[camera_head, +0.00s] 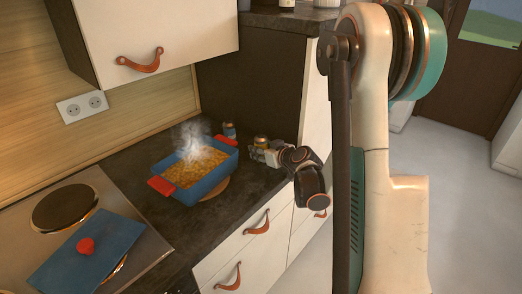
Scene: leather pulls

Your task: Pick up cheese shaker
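Two small containers stand on the dark counter (222,222) behind and to the right of the blue baking dish. One has a yellowish upper part (261,141) and sits right at the tips of my gripper (258,152). The other is small and bluish with a light top (229,130), farther left at the dish's back edge. Which one is the cheese shaker is too small to tell. My gripper reaches in low from the right. Its fingers hide the lower part of the yellowish container, and whether they touch it is unclear.
A steaming blue dish (217,170) with red handles, full of yellow food, sits on a round wooden board (216,189) just left of my gripper. A blue lid (62,262) with a red knob lies on the stove (137,240). A tall dark cabinet side (257,85) rises behind.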

